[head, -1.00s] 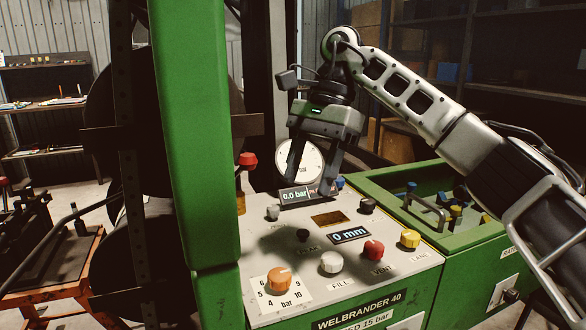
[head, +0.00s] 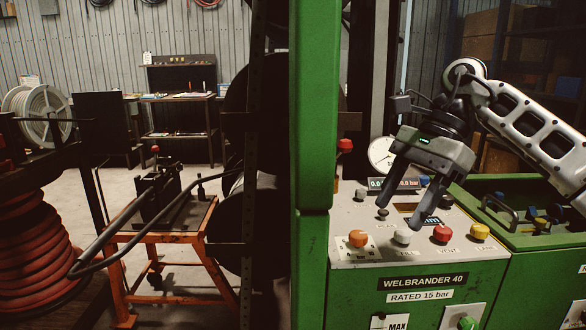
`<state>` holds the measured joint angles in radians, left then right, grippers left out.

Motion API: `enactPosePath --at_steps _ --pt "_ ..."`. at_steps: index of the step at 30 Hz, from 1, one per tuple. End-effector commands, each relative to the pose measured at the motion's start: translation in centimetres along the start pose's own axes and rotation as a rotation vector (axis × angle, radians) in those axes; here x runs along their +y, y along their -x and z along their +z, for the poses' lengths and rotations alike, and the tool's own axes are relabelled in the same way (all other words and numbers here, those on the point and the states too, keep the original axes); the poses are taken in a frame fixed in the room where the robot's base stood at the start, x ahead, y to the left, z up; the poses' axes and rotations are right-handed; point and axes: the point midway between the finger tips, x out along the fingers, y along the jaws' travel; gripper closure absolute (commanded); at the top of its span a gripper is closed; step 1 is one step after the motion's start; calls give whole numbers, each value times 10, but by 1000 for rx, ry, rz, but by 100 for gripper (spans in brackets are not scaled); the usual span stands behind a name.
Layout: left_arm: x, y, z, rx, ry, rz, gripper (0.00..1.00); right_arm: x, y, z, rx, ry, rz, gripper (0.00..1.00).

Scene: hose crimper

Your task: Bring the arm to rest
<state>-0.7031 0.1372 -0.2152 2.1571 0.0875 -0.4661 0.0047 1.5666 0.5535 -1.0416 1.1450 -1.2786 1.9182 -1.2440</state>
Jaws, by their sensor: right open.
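My right gripper (head: 402,213) is open and empty. Its two dark fingers point down over the control panel (head: 350,246) of the green machine. The fingertips appear just above the panel, between the displays and the front row of knobs; I cannot tell the exact gap. The orange knob (head: 358,239), white knob (head: 403,236), red knob (head: 443,233) and yellow knob (head: 480,231) line the front of the panel. The fingers partly hide the displays. My left gripper is not in view.
A green machine column (head: 314,130) stands left of my right arm. A green bin (head: 535,212) with fittings adjoins the panel at right. An orange cart (head: 165,238) with a hand pump and a red hose coil (head: 38,245) stand at left. Open floor lies behind the cart.

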Motion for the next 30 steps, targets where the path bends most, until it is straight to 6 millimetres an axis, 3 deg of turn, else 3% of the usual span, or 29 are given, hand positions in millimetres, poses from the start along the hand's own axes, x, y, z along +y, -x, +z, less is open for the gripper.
enactPosePath --at_steps 6,11,15,18,20,23,25,30 --pt "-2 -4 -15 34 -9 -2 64 -13 -57 28 -209 -32 -4 45" --pt "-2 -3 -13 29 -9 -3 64 -18 -103 61 -448 -109 -1 45" --pt "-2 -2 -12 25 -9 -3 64 -18 -141 101 -763 -264 28 45" --pt "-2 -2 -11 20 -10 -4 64 -16 -158 129 -1070 -471 79 45" --pt "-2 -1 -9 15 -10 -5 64 -17 -161 137 -1258 -626 121 45" --pt "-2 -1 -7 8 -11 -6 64 -18 -164 134 -1556 -920 210 45" --pt "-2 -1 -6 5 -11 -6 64 -18 -167 119 -1752 -1149 285 45" --pt "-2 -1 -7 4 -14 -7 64 -4 -200 49 -2172 -1773 501 45"
